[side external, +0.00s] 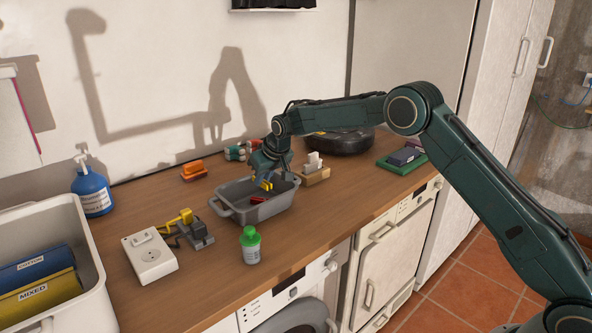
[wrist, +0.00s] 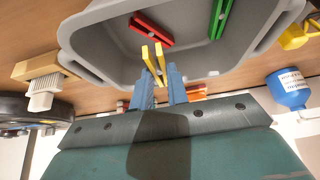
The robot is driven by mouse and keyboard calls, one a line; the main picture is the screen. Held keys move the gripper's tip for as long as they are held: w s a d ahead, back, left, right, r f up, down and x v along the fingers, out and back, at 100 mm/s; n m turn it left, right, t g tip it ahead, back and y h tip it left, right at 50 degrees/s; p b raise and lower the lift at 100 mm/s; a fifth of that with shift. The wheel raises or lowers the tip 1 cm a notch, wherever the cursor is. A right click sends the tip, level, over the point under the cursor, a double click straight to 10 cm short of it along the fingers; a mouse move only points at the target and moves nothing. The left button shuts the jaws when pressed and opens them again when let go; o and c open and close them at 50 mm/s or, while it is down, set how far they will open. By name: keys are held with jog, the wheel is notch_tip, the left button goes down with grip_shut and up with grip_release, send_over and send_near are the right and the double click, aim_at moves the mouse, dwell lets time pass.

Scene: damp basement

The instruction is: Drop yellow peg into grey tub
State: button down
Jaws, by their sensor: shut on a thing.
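The yellow peg (side external: 266,184) is held in my gripper (side external: 264,175), over the grey tub (side external: 270,209) on the wooden counter. In the wrist view the yellow peg (wrist: 149,58) shows as two prongs sticking out past the blue fingers of my gripper (wrist: 160,76), which is shut on it. The grey tub (wrist: 105,42) is behind the peg there, with a red peg (wrist: 152,28) and a green peg (wrist: 219,18) lying in it. I cannot tell the exact gap between the yellow peg and the tub floor.
A green-capped bottle (side external: 250,247) stands in front of the tub. A white socket box (side external: 149,258) and yellow plug (side external: 182,217) lie left, with a blue pump bottle (side external: 91,190) behind. A brush on a wooden block (side external: 315,175) is close on the tub's right.

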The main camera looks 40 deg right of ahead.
jog(key=c, duration=1.3)
grip_release()
jog(key=shift+r, duration=0.1)
jog(key=v, duration=1.3)
jog(key=shift+s+r, duration=0.2)
jog(key=shift+r, duration=0.05)
